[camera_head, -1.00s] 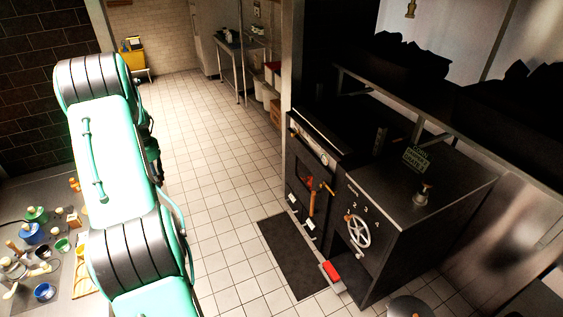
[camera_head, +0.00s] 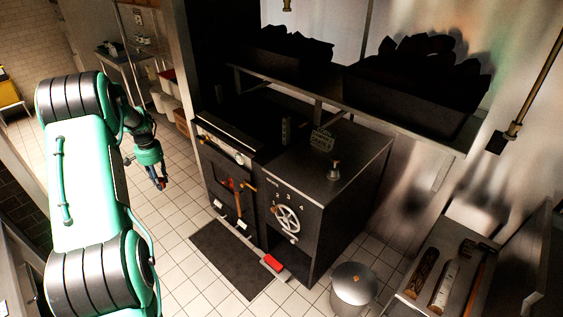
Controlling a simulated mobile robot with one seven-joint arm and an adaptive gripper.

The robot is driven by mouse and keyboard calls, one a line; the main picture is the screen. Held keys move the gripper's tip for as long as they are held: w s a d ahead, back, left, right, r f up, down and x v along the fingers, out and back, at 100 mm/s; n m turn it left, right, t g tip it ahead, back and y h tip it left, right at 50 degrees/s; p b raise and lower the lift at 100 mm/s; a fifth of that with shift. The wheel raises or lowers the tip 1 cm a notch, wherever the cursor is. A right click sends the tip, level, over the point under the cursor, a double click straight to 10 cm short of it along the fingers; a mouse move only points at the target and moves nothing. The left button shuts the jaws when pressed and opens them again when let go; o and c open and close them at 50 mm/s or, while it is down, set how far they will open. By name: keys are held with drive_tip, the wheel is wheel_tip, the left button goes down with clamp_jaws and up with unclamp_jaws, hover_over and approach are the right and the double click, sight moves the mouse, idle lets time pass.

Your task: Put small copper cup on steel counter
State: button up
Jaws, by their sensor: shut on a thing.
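My gripper (camera_head: 160,184) hangs above the tiled floor, left of the stove, pointing down. It is shut on a small reddish thing, too small and dark in the head view to identify surely as the copper cup. My gripper is far to the left of this counter.
A black stove (camera_head: 226,180) and a dark cabinet with a handwheel (camera_head: 287,219) stand between my gripper and the counter. A small metal object (camera_head: 334,171) stands on the cabinet. A round lidded bin (camera_head: 354,287) is on the floor. Tiled floor lies open around the dark mat (camera_head: 228,259).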

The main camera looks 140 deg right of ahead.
drive_tip(key=s+a+m, duration=0.2)
drive_tip(key=s+a, duration=0.3)
drive_tip(key=s, duration=0.3)
drive_tip(key=s+a+m+p, duration=0.1)
drive_tip(key=s+a, duration=0.3)
drive_tip(key=s, duration=0.4)
drive_tip(key=s+a+m, duration=0.2)
drive_tip(key=s+a, duration=0.3)
drive_tip(key=s, duration=0.3)
drive_tip(key=s+a+m+p, duration=0.2)
drive_tip(key=s+a+m, duration=0.2)
drive_tip(key=s+a, duration=1.4)
drive_tip(key=shift+w+a+f+b, duration=0.1)
drive_tip(key=shift+w+a+f, duration=0.1)
drive_tip(key=shift+f, duration=0.7)
drive_tip(key=shift+w+a+f+b, duration=0.1)
drive_tip(key=shift+w+f, duration=0.1)
drive_tip(key=shift+f, duration=0.75)
drive_tip(key=shift+w+a+f+b, duration=0.1)
drive_tip(key=shift+w+a+f, duration=0.1)
drive_tip(key=shift+f, duration=0.7)
drive_tip(key=shift+d, duration=0.1)
